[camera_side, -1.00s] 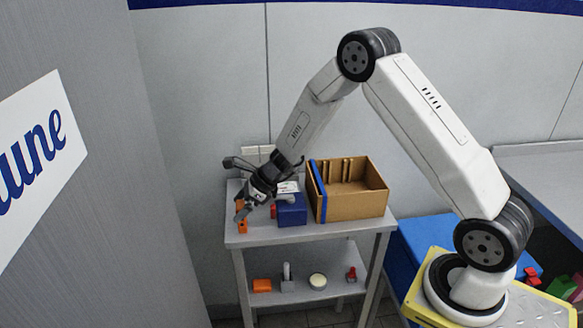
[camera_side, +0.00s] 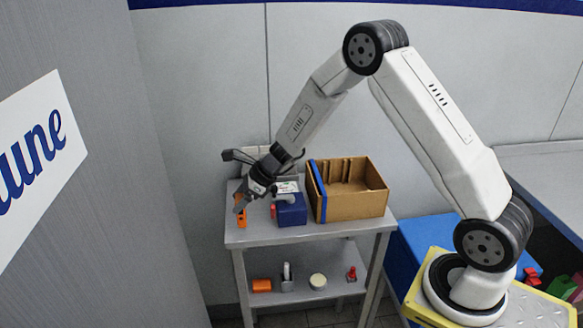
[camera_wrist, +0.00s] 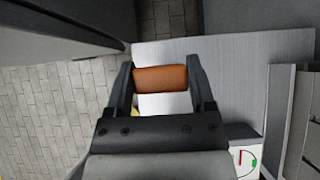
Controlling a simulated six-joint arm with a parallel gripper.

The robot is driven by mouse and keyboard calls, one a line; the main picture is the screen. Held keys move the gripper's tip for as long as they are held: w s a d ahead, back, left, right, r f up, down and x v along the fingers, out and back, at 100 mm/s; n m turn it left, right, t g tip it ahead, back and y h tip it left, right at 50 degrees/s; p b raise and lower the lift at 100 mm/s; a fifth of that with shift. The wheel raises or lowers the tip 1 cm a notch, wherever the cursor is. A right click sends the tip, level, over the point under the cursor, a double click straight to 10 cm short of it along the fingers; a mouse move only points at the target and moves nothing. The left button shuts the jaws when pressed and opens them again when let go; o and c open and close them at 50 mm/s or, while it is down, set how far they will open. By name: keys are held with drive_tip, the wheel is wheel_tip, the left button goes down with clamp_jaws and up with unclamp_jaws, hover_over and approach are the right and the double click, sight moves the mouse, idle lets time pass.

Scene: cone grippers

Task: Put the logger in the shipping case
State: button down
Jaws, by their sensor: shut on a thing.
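My gripper (camera_side: 241,206) is shut on an orange block (camera_side: 242,217), which may be the logger. The wrist view shows the block (camera_wrist: 160,78) lying crosswise between both fingers of my gripper (camera_wrist: 160,80). It is at the left end of the grey table's top; I cannot tell if it is clear of the surface. The shipping case (camera_side: 352,207) is an open brown box with slim dividers inside and a blue strip on its left side. It stands at the right of the tabletop, apart from my gripper.
A blue box (camera_side: 291,213) with a pale top stands between my gripper and the case. A white panel with a red and green dial (camera_wrist: 246,160) shows in the wrist view. The lower shelf (camera_side: 300,292) holds several small items. A grey wall panel (camera_side: 170,150) rises at left.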

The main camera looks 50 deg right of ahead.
drive_tip(key=s+r, duration=1.1)
drive_tip(key=s, duration=0.3)
idle(0.8)
drive_tip(key=s+d+m+t+h, duration=0.1)
drive_tip(key=s+d+m, duration=0.1)
drive_tip(key=s+d, duration=0.5)
drive_tip(key=s+d+m+h, duration=0.1)
drive_tip(key=s+d+m, duration=0.1)
drive_tip(key=s+d, duration=0.5)
drive_tip(key=shift+s+d+r+m+t+h, duration=0.15)
drive_tip(key=shift+d+r+m+t+h, duration=0.2)
drive_tip(key=shift+d, duration=2.45)
